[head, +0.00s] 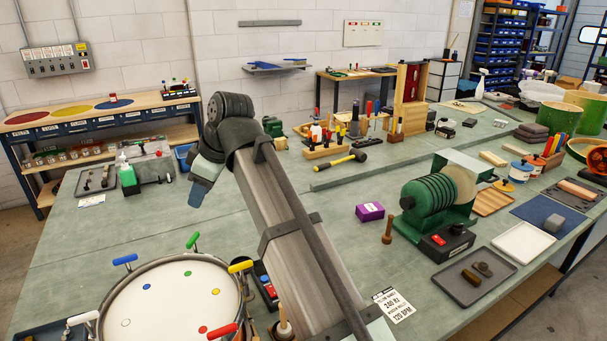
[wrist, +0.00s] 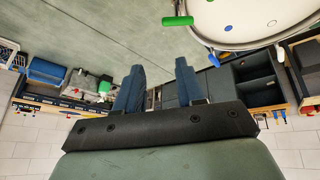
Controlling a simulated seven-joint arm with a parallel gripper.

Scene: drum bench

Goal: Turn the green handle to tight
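A round drum (head: 172,300) with a white head stands at the lower left of the head view. The green handle (head: 193,240) sticks up and outward from its far rim. In the wrist view the green handle (wrist: 177,21) lies at the top, beside the drum's rim (wrist: 215,44). My gripper (head: 197,190) hangs above the bench, beyond the green handle and apart from it. In the wrist view my gripper (wrist: 159,64) has its two blue-grey fingers spread, with nothing between them. I cannot read any tight or loose mark on the handle.
Other handles ring the drum: blue (head: 124,260), yellow (head: 241,266), red (head: 222,331) and white (head: 82,318).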

